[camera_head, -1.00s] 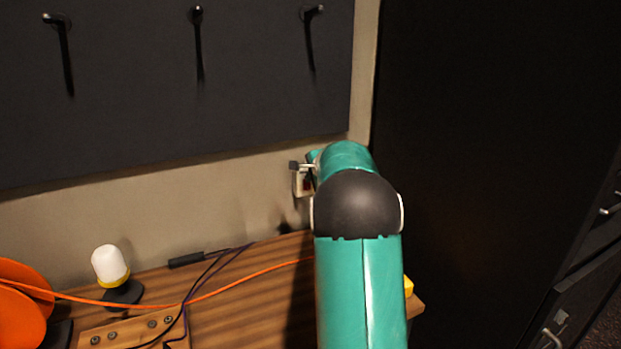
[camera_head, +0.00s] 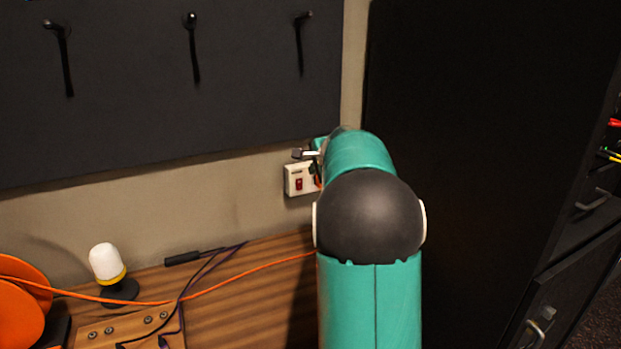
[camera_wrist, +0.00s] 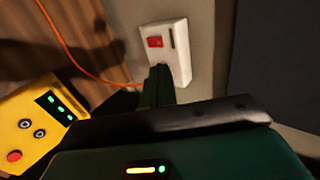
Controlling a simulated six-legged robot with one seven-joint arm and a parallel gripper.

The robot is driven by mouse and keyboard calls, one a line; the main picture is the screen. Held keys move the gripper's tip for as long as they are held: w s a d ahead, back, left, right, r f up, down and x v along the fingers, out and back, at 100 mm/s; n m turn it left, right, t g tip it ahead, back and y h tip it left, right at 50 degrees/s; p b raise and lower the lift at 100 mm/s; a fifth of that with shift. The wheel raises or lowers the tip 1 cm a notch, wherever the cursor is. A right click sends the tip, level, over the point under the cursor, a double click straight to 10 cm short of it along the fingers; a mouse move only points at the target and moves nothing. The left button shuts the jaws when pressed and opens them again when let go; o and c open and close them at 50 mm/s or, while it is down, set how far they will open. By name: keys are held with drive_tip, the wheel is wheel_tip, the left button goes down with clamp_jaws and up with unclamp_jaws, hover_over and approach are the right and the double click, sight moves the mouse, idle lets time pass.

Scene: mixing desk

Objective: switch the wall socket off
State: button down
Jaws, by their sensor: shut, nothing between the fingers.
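The wall socket (camera_head: 291,180) is a white plate low on the wall, with a red rocker switch (camera_head: 299,184) on its left part. My arm hides its right edge. In the wrist view the socket (camera_wrist: 180,62) is turned, with the red switch (camera_wrist: 155,42) fully uncovered; I cannot tell which way it is set.
A wooden desk (camera_head: 240,285) lies below, with the orange cable (camera_head: 230,284) across it. A white-topped lamp (camera_head: 106,263) stands at left. A yellow device (camera_wrist: 25,120) shows beside the cable. A dark panel with hooks hangs above; a black cabinet (camera_head: 480,120) stands right.

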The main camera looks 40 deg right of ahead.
drive_tip(key=shift+s+a+r, duration=0.15)
drive_tip(key=shift+s+r, duration=0.15)
drive_tip(key=shift+r, duration=0.2)
drive_tip(key=shift+s+a+r, duration=0.1)
drive_tip(key=shift+s+r, duration=0.2)
drive_tip(key=shift+r, duration=0.2)
drive_tip(key=s+a+n+g+y, duration=0.1)
drive_tip(key=s+a+n, duration=0.2)
drive_tip(key=a, duration=0.6)
drive_tip(key=s+a+r+n+y, duration=0.1)
drive_tip(key=s+a+n, duration=0.25)
drive_tip(key=a, duration=0.55)
drive_tip(key=s+a+n+g+y, duration=0.1)
drive_tip(key=s+a+n, duration=0.25)
drive_tip(key=a, duration=0.55)
drive_tip(key=s+a+f+n+g, duration=0.1)
drive_tip(key=s+a+f+n, duration=0.3)
drive_tip(key=s+a, duration=0.3)
drive_tip(key=s+a+f+n+g, duration=0.1)
drive_tip(key=s+a+f+n, duration=0.3)
drive_tip(key=s+a+n, duration=0.3)
drive_tip(key=s, duration=0.4)
drive_tip(key=shift+s+a+f, duration=0.25)
drive_tip(key=shift+s+a, duration=0.15)
